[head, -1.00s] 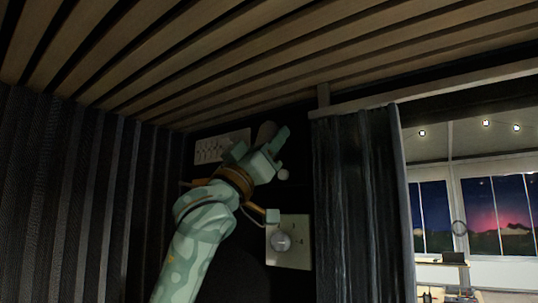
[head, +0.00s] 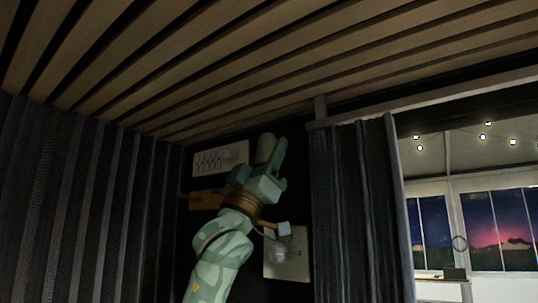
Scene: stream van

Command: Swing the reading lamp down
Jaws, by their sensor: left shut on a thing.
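A pale rounded cylinder, which looks like the head of the reading lamp (head: 264,147), shows against the dark back wall just left of the upper finger of my left gripper (head: 272,163). My left gripper points up and is shut on the lamp. The gripper and wrist hide the lamp's lower part and its mount. My right gripper is not in view.
A pale panel with a row of small parts (head: 220,158) is on the wall to the left of the lamp. A plate with a round knob (head: 278,254) sits below right. A dark curtain (head: 358,210) hangs to the right, and a slatted wooden ceiling (head: 250,60) is above.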

